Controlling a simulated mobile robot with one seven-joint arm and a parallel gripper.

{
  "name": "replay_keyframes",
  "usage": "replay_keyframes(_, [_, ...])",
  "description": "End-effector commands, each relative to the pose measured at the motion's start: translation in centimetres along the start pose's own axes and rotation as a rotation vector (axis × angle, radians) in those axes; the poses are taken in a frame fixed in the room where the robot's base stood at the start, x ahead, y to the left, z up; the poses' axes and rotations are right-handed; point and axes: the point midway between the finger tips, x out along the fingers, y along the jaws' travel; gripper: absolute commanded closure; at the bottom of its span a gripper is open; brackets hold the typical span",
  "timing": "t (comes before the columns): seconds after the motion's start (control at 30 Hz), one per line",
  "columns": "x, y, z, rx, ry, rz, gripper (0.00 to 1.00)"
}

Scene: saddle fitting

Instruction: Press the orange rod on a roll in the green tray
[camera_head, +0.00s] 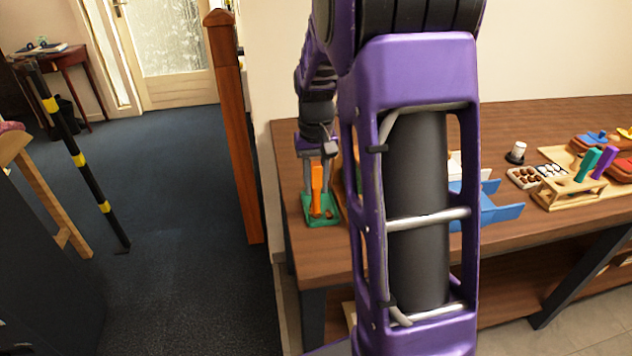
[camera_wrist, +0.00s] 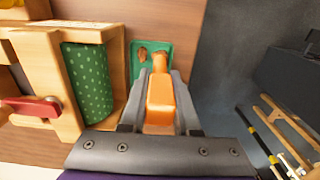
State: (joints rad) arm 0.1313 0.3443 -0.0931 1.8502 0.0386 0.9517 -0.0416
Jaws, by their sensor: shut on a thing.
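The orange rod (camera_head: 317,186) is held between the fingers of my gripper (camera_head: 321,184), over the green tray (camera_head: 334,219) at the left end of the table. In the wrist view the orange rod (camera_wrist: 163,98) lies between the two grey fingers of my gripper (camera_wrist: 160,85). Its far end reaches over the green tray (camera_wrist: 137,71). A small brown roll (camera_wrist: 143,54) shows in the tray beside the rod's tip. Whether the rod touches a roll I cannot tell.
In the wrist view, a wooden frame with a green dotted roller (camera_wrist: 88,82) stands close left of my gripper. A blue tray (camera_head: 498,212) and a wooden rack with coloured rods (camera_head: 570,196) are further right. The table's left edge is near the green tray.

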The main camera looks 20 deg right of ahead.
Motion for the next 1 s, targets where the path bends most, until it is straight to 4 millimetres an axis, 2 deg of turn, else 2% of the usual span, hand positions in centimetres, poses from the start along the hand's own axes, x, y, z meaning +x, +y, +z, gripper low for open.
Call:
replay_keyframes(0.03, [-0.8,0.0,0.0,0.000,0.002,0.000,1.00])
replay_keyframes(0.7, [-5.6,0.0,-0.1,0.000,0.004,0.000,1.00])
replay_keyframes(1.0, [-6.3,0.0,-0.1,0.000,0.003,0.000,1.00])
